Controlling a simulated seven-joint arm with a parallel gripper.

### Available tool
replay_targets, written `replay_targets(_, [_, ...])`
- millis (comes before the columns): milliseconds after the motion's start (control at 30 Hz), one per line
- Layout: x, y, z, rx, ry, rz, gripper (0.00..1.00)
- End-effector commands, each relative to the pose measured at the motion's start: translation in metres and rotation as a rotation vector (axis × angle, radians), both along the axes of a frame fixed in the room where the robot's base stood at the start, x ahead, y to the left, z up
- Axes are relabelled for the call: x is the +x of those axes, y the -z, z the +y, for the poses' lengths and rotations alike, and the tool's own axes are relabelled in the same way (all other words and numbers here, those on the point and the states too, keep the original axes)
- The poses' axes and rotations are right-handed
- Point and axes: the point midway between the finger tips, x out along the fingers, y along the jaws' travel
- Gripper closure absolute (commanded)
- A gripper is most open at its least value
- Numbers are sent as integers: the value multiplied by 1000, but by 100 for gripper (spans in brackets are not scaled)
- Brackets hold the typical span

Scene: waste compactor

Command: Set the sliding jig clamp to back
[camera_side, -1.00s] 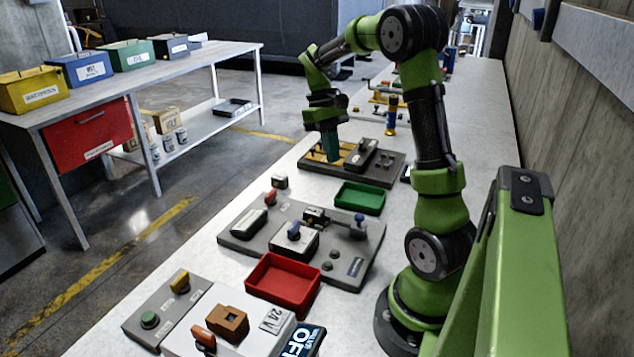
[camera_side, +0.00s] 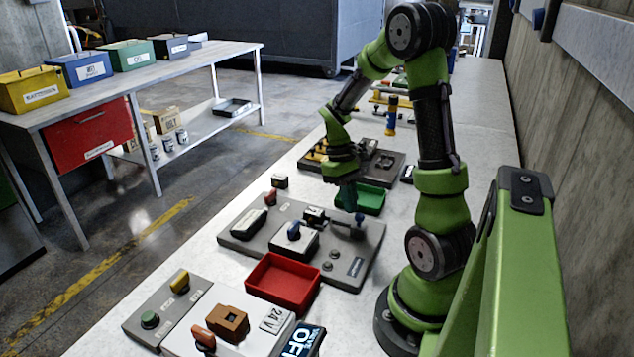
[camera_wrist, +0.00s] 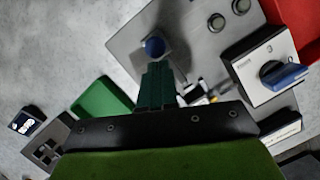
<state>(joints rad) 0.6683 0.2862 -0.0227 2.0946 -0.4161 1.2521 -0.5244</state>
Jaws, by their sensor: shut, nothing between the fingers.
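My gripper (camera_side: 349,200) is low over the near side of the green tray, close to the grey panel. Its green fingers are shut and empty. A part with a round blue knob (camera_side: 359,218) stands at the right rear of the grey panel (camera_side: 345,272). In the wrist view the knob (camera_wrist: 154,47) shows just beyond the fingertips (camera_wrist: 158,70); I cannot tell whether they touch. No part is clearly readable as the jig clamp, so I cannot tell whether the blue-knobbed part is it.
The green tray (camera_side: 372,203) lies behind the panel, and the red tray (camera_side: 282,285) in front. A white box with a blue dial (camera_side: 294,240) stands on the panel. A dark board (camera_side: 385,163) with fittings lies farther back. Bare bench shows around the panel.

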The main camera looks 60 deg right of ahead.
Motion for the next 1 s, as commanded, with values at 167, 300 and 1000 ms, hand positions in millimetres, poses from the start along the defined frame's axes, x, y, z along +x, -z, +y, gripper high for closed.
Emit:
replay_targets(167, [0, 0, 0, 0, 0, 0, 100])
replay_targets(300, [-1, 0, 0, 0, 0, 0, 100])
replay_targets(1000, [-13, 1, -2, 3, 1, 7, 100])
